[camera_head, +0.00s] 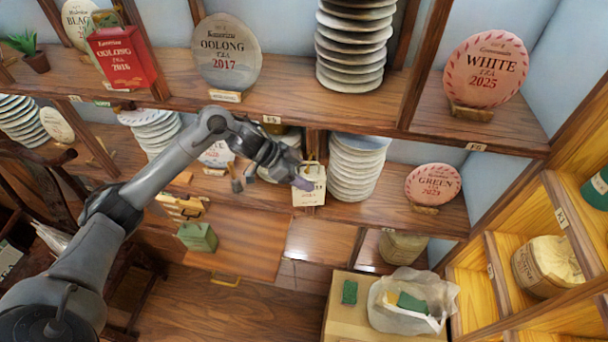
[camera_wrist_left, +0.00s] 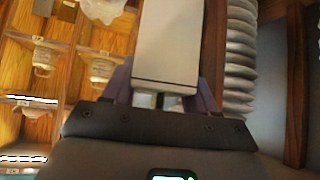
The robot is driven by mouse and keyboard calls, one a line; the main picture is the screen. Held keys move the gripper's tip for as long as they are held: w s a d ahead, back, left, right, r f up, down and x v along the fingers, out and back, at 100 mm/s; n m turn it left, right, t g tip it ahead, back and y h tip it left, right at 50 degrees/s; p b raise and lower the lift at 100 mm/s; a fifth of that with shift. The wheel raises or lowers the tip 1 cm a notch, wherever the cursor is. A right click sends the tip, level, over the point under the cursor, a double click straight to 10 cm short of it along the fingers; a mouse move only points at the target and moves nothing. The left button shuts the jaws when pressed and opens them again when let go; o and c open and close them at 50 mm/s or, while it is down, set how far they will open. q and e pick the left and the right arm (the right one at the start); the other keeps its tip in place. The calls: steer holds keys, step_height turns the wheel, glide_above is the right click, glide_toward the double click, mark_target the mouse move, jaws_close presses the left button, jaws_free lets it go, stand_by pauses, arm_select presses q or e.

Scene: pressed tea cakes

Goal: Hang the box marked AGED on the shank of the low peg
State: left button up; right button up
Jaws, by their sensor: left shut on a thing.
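My left gripper (camera_head: 298,180) is at the shelf front in the middle of the head view, shut on a small cream box (camera_head: 309,191). The box is upright with a loop handle on top; its print is too small to read, so I cannot tell if it says AGED. In the left wrist view the pale box (camera_wrist_left: 168,45) sits between the fingers of my left gripper (camera_wrist_left: 161,92). I cannot make out the low peg; the arm and gripper cover part of the shelf there. My right gripper is not in view.
Stacked wrapped cakes (camera_head: 357,168) stand just right of the box. Dark hanging tools (camera_head: 236,178) are left of the gripper. Below are a green box (camera_head: 197,237) and a plastic bag (camera_head: 412,301). The wooden floor is open.

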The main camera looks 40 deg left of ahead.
arm_select(q)
steer(key=o, duration=0.9)
steer(key=shift+o, duration=1.4)
steer(key=shift+a+f, duration=0.1)
